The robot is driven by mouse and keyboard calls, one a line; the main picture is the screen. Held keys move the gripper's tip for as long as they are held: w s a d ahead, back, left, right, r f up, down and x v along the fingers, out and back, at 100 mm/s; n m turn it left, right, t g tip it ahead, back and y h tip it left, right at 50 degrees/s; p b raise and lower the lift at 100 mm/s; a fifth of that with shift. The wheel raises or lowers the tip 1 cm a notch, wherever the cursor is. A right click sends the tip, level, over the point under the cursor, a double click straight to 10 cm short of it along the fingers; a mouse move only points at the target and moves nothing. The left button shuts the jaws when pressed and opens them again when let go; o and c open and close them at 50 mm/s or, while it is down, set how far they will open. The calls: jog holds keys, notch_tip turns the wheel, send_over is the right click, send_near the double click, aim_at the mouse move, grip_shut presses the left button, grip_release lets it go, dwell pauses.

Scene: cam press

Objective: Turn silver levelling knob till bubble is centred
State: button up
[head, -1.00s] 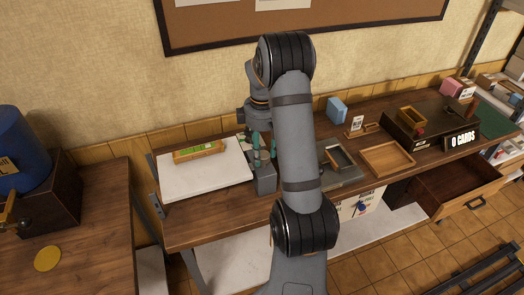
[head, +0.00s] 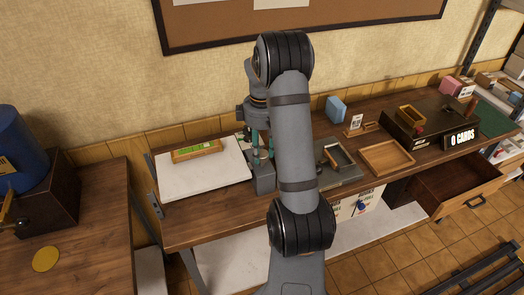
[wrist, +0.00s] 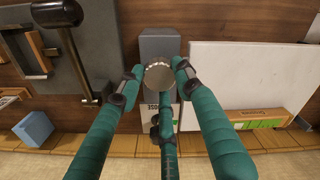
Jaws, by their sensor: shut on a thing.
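The silver levelling knob (wrist: 158,77) is round with a ridged rim, in the middle of the wrist view. It stands by a grey block (wrist: 160,45), which also shows in the head view (head: 263,180). My gripper (wrist: 159,72) has teal fingers closed on the knob from both sides; in the head view it (head: 259,156) is partly hidden by my arm. A wooden spirit level with a green vial (head: 197,151) lies on a white plate (head: 210,182) to the left; the level also shows in the wrist view (wrist: 258,118). The bubble is too small to place.
A dark press base with a black-knobbed lever (wrist: 57,10) stands on the other side of the grey block. A blue box (head: 336,109), a wooden tray (head: 387,157) and an open drawer (head: 455,186) are further right. The wall is close behind the bench.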

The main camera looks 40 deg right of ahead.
jog(key=m, duration=0.1)
jog(key=m+b, duration=0.1)
jog(key=m, duration=0.1)
jog(key=m+b, duration=0.1)
jog(key=m, duration=0.1)
jog(key=shift+w+a, duration=0.1)
jog(key=shift+w, duration=0.15)
jog(key=shift+c, duration=0.3)
jog(key=m+b, duration=0.2)
jog(key=m, duration=0.3)
jog(key=shift+m, duration=0.4)
jog(key=m+b, duration=0.1)
jog(key=m, duration=0.3)
jog(key=m+b, duration=0.1)
jog(key=m, duration=0.1)
jog(key=shift+d+r+b, duration=0.1)
jog(key=shift+d+b, duration=0.2)
jog(key=shift+s+m+b, duration=0.2)
jog(key=shift+m+b, duration=0.35)
jog(key=shift+m, duration=1.25)
jog(key=shift+d+r, duration=0.1)
jog(key=o, duration=1)
jog(key=shift+o, duration=0.9)
jog(key=shift+s, duration=0.1)
